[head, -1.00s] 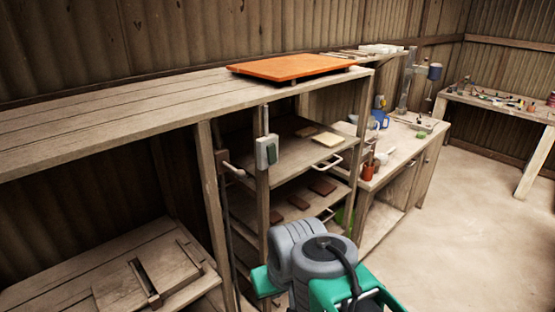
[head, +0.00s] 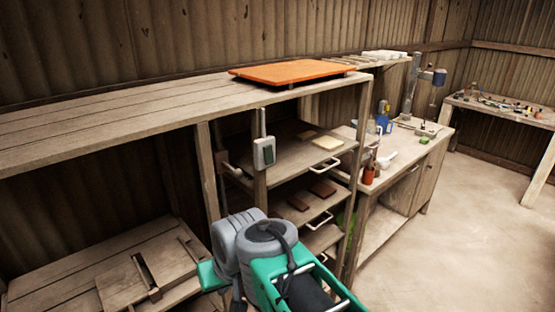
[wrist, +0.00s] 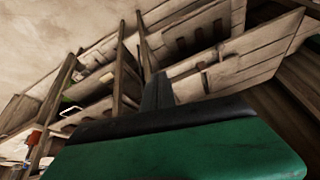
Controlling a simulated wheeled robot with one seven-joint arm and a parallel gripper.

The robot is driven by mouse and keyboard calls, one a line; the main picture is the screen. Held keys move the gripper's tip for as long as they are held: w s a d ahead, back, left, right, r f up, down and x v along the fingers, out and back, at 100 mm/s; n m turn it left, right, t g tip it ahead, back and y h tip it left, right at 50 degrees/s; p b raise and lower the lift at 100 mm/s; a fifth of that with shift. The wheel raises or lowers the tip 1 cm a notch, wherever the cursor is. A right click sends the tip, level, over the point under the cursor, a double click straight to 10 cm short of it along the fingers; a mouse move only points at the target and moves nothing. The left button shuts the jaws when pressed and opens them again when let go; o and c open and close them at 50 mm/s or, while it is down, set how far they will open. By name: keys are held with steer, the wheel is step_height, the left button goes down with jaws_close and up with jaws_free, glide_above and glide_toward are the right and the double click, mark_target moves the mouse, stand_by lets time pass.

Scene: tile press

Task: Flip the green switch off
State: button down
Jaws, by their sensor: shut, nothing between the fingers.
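The green switch (head: 264,152) is a dark green rocker on a pale grey box. It is fixed to a wooden post below the front edge of the long shelf, and a thin conduit runs up from it. It is too small to tell which way the rocker is tipped. My gripper's dark fingers (wrist: 157,92) are shut and empty in the wrist view, rising past its green body. In the head view my arm is at the lower middle, below the switch, and the fingers are hidden. I cannot make out the switch in the wrist view.
An orange board (head: 291,72) lies on the long shelf (head: 130,112) above the switch. A rack with tiles on its shelves (head: 323,188) stands right of the post. A workbench (head: 408,150) is farther right. The floor (head: 450,240) at the right is clear.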

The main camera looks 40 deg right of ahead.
steer(key=w+d+r+m+t+y+p, duration=0.1)
steer(key=w+d+r+m+t+p, duration=0.2)
steer(key=w+d+r+m, duration=0.65)
steer(key=s+d+r+m+t, duration=0.2)
steer(key=d+r, duration=0.3)
steer(key=d, duration=0.4)
steer(key=s+d+r+m+t+p, duration=0.1)
steer(key=s+d+r+m+t, duration=0.2)
steer(key=d, duration=0.6)
step_height(320, 180, up, 2)
steer(key=shift+s+r+m, duration=0.1)
steer(key=shift+s+m, duration=0.25)
